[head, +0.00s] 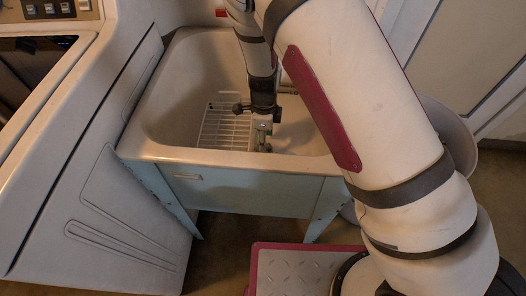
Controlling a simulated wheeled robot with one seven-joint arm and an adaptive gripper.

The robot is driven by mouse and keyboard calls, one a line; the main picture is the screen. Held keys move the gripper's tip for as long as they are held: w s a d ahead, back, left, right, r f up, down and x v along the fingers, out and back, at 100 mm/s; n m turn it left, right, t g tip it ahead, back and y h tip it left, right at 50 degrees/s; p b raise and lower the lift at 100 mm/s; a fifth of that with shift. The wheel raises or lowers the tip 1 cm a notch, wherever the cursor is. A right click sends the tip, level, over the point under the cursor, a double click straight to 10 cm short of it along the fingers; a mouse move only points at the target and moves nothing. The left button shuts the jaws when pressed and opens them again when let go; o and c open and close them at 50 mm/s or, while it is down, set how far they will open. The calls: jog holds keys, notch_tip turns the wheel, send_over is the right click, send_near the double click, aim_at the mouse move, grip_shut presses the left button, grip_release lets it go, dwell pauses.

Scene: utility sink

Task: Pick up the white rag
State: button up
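My gripper (263,144) points down into the sink (172,120), near its front wall and just right of the white wire rack (222,128). The gripper is small and partly covered by my own wrist, so I cannot tell whether its fingers are open or shut. I cannot make out a white rag for certain. Part of the sink floor is hidden behind my arm.
A white appliance (115,150) with a control panel stands close against the sink's left side. The sink's front rim (225,159) lies just in front of my gripper. A pale round container (450,125) shows behind my arm at right.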

notch_tip(320, 180, down, 3)
jog(key=shift+f, duration=0.1)
grip_shut()
